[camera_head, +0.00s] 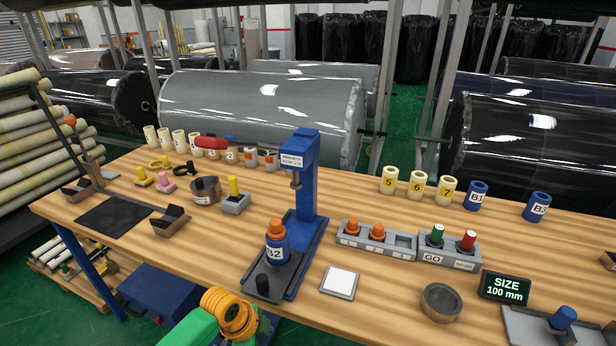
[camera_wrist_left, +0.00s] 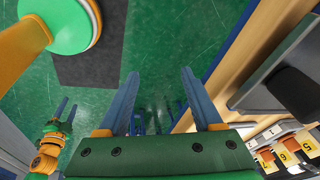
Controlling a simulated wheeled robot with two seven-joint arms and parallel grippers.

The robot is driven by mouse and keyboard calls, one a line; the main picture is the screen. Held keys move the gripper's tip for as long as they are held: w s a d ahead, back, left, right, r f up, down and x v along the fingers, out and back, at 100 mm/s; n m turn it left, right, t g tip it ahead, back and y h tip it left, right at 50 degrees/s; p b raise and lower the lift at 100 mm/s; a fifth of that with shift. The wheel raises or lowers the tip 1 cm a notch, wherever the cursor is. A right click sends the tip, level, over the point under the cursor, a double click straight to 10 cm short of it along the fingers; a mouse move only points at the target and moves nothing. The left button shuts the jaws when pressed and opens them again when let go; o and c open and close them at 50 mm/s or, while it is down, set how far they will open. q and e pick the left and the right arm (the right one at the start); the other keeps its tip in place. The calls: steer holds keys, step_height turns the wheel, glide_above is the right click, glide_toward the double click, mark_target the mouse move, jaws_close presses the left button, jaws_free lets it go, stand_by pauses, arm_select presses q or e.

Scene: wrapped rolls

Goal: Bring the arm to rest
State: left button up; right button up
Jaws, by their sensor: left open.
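My left arm shows at the bottom of the head view as a green link with orange rings (camera_head: 230,314), low in front of the bench. In the left wrist view my left gripper (camera_wrist_left: 160,75) has its two blue fingers spread apart. Nothing is between them, and the green floor shows through the gap. Another small gripper with blue fingers (camera_wrist_left: 66,109), on an orange and green arm, shows at the lower left of the wrist view. It looks like my right one, too small to read clearly.
The wooden bench (camera_head: 390,308) lies beyond the arm. A blue press (camera_head: 304,190) stands near its front edge, with a roll marked B2 (camera_head: 276,248) on its base. A white pad (camera_head: 340,282) and grey ring (camera_head: 441,300) lie to the right. Open floor is below the left gripper.

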arm_select(q)
steer(key=s+a+f+n+y, duration=0.1)
steer(key=s+a+f+n, duration=0.2)
steer(key=s+f+n, duration=0.5)
steer(key=s+a+f+n+y, duration=0.1)
steer(key=s+a+f+n, duration=0.4)
steer(key=f, duration=0.6)
steer(key=s+f+n, duration=0.1)
steer(key=s+f, duration=0.2)
steer(key=s, duration=0.7)
steer(key=s+a+f+n+g, duration=0.1)
steer(key=s+f, duration=0.2)
steer(key=s, duration=0.8)
steer(key=shift+s+a+y, duration=0.2)
steer(key=shift+a+y, duration=0.1)
steer(key=shift+y, duration=0.1)
